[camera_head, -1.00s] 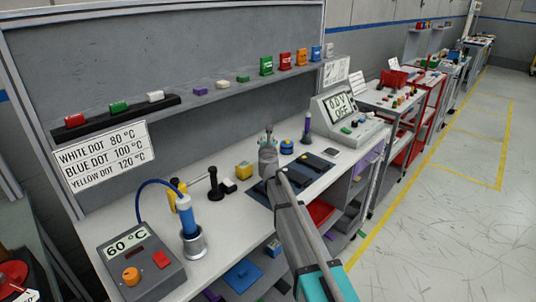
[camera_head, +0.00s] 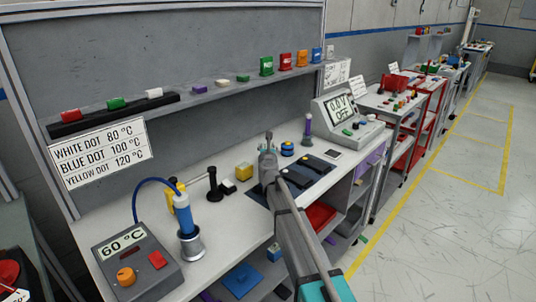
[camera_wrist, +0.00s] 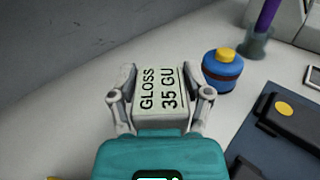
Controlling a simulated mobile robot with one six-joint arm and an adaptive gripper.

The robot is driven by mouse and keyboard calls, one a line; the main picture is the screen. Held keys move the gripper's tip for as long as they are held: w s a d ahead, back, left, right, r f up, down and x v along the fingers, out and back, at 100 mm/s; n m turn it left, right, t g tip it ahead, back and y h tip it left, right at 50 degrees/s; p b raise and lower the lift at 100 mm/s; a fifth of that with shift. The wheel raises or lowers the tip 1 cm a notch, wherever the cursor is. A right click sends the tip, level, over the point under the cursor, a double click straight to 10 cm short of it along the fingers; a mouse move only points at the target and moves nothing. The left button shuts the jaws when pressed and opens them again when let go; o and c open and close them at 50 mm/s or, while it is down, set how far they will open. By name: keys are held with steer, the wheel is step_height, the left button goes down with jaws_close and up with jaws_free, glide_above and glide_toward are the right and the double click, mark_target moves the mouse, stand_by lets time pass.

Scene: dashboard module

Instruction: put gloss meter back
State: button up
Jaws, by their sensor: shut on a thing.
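The gloss meter (camera_wrist: 160,92) is a pale block with the black text "GLOSS 35 GU" on its face. It sits between the two fingers of my gripper (camera_wrist: 162,100), which is shut on it. The mat carries dark flat items with yellow dots, one showing in the wrist view (camera_wrist: 284,110). I cannot tell the exact gap between the meter and the bench.
A blue round pot with a yellow top (camera_wrist: 222,70) stands close right of my gripper. A grey meter console (camera_head: 345,120) stands at the back right. Pale bench (camera_head: 205,160) is clear behind.

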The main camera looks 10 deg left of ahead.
steer(key=shift+f+b, duration=0.4)
steer(key=shift+f, duration=0.3)
steer(key=shift+f+b, duration=0.6)
steer(key=o, duration=1.3)
steer(key=shift+r, duration=0.2)
steer(key=shift+r+p, duration=0.65)
steer(key=shift+p, duration=0.2)
steer(key=s, duration=0.4)
steer(key=s+d, duration=0.1)
steer(key=s, duration=0.7)
steer(key=shift+d+f, duration=0.2)
steer(key=shift+d, duration=0.05)
